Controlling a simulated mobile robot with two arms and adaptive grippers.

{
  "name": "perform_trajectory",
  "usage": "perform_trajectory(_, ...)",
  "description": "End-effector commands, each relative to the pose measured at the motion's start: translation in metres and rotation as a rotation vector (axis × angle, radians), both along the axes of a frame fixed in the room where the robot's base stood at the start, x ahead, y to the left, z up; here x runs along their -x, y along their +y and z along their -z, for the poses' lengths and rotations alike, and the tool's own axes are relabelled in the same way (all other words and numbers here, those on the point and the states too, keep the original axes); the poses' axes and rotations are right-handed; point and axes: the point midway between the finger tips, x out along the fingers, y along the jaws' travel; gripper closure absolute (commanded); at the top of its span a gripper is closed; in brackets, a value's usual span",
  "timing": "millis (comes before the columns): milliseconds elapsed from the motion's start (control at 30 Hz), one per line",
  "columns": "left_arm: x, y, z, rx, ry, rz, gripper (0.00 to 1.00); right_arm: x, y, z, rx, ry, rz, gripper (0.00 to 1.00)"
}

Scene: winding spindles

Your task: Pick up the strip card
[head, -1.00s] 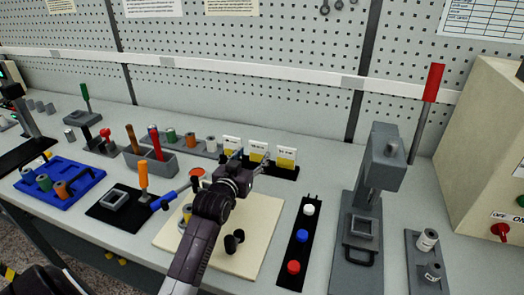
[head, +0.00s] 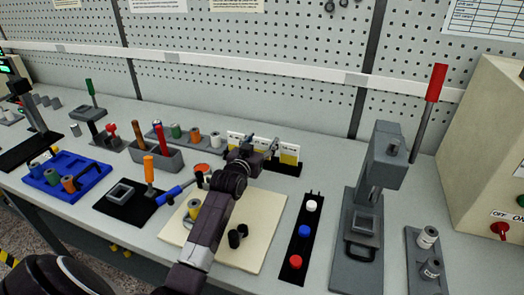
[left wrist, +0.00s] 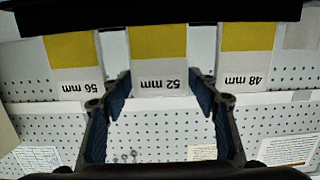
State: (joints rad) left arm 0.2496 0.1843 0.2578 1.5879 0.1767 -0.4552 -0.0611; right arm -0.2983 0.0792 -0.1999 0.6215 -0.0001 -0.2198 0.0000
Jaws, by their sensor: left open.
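Three upright strip cards, white with a yellow band, stand in a black holder (head: 289,170). In the left wrist view, which is upside down, they read 56 mm (left wrist: 74,62), 52 mm (left wrist: 160,75) and 48 mm (left wrist: 246,64). In the head view, the 56 mm card (head: 289,153) stands at the right end. My left gripper (head: 257,149) is open, its arm reaching over the beige board. In the left wrist view, the blue-padded fingers (left wrist: 154,88) lie to either side of the 52 mm card, with gaps between. My right gripper is out of view.
A beige board (head: 245,258) carries small dark parts. A black strip with white, blue and red buttons (head: 303,232) and a grey press (head: 370,215) stand to the right. A grey bin (head: 158,158) with handled tools and a row of spools stand left.

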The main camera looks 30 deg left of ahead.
Motion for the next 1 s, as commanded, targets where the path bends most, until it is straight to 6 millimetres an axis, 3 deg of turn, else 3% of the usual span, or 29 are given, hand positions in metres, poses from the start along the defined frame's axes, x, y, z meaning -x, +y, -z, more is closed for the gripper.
perform_trajectory(33,0.0,0.0,0.0,0.0,0.0,0.0,0.48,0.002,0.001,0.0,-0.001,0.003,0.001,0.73)
perform_trajectory(267,0.0,0.0,0.0,0.0,0.0,0.0,0.74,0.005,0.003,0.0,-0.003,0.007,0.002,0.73)
perform_trajectory(667,0.0,0.0,-0.009,0.0,-0.002,0.0,0.74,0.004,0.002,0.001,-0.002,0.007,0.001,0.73)
perform_trajectory(833,0.0,0.0,-0.032,-0.002,-0.004,-0.001,0.74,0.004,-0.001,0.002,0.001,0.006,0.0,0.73)
perform_trajectory(1000,0.0,0.0,-0.078,-0.002,-0.009,-0.001,0.74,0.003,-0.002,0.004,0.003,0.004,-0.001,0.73)
